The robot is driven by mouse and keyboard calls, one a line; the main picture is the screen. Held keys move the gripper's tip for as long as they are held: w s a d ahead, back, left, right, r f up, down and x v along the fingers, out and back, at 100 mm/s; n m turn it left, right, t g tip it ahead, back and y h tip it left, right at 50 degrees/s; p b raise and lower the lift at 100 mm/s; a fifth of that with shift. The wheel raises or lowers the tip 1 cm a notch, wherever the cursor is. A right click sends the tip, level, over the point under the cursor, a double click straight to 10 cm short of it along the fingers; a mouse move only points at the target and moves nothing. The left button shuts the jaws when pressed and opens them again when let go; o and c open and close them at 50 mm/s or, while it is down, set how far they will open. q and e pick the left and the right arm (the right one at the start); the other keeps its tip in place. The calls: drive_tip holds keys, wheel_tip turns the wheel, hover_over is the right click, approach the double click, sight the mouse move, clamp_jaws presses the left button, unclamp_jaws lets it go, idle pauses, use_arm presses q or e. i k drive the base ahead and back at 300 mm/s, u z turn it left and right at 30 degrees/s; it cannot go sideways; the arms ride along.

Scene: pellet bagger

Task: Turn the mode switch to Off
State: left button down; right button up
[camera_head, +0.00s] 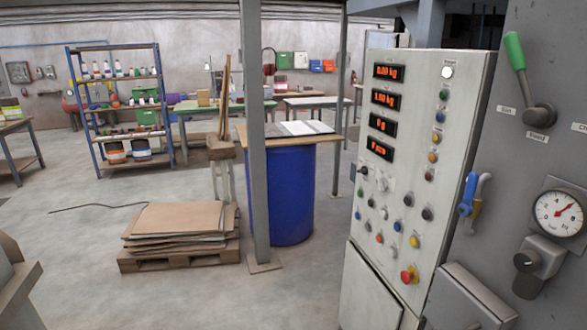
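A pale grey control cabinet (415,120) stands right of centre, its front facing me at an angle. It carries four red digital displays (382,100) and several small buttons, lamps and knobs. Black rotary knobs (408,199) and a grey selector-like knob (382,184) sit in the lower half. The labels are too small to read, so I cannot tell which one is the mode switch or where it points. Neither of my grippers is in view.
Right of the cabinet, a grey machine wall bears a green-handled lever (515,52), a pressure gauge (559,213) and a blue valve handle (469,194). A grey post (254,120) stands before a blue drum (293,195). A pallet (180,258) holds cardboard sheets. The floor before the cabinet is clear.

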sight(364, 170)
drive_tip(key=u, duration=0.9)
drive_tip(key=i, duration=3.3)
drive_tip(key=z, duration=2.1)
